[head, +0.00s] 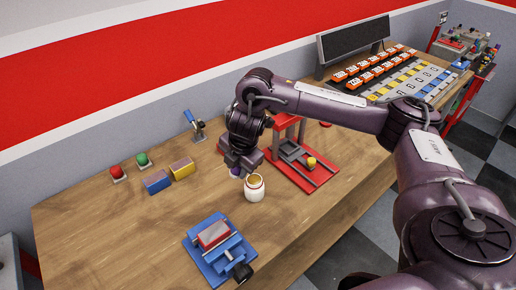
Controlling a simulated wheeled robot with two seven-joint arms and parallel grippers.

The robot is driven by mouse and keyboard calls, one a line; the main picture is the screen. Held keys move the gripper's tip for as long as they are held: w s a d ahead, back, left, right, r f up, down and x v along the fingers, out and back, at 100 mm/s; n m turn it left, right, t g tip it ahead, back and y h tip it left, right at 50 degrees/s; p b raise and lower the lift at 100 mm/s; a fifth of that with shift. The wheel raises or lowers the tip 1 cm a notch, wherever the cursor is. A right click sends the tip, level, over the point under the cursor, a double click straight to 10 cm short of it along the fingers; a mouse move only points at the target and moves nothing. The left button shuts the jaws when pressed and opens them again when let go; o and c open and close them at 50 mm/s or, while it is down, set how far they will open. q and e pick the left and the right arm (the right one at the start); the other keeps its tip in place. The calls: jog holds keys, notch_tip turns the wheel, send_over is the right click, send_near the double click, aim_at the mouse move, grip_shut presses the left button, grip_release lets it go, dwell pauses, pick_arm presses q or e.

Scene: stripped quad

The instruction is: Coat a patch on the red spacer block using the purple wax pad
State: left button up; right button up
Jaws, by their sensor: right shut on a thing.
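The red spacer block (213,234) sits between the jaws of a blue vise (205,262) at the front of the bench. My right gripper (238,168) points down above the bench, behind and to the left of a white jar (255,191). It is shut on the purple wax pad (236,173), of which only a small part shows under the fingers. The pad is apart from the red block, which lies nearer the front edge. I cannot tell how far the pad is above the bench. My left gripper is not in view.
Blue (157,182) and yellow (182,169) blocks, a red button (117,173) and a green button (143,160) stand at the left. A blue-handled clamp (194,126) stands behind. A red press (318,181) is right of the jar. Bare wood lies left of the vise.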

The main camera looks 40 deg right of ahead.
jog(key=d+n+y+p, duration=0.2)
jog(key=d+n, duration=0.3)
jog(key=d, duration=0.2)
notch_tip(320, 180, down, 5)
jog(key=b, duration=0.5)
jog(key=shift+w+r, duration=0.1)
jog(key=shift+r, duration=0.1)
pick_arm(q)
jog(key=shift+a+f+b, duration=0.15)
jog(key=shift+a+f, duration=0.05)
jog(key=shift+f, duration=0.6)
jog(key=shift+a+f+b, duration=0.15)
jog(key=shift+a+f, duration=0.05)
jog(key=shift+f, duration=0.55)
pick_arm(e)
jog(key=shift+a+f, duration=0.1)
jog(key=shift+f, duration=0.4)
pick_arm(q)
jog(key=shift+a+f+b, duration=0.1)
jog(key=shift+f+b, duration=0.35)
pick_arm(e)
jog(key=shift+f, duration=0.65)
pick_arm(q)
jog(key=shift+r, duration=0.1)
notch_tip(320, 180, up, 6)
jog(key=p, duration=0.6)
pick_arm(e)
notch_tip(320, 180, up, 7)
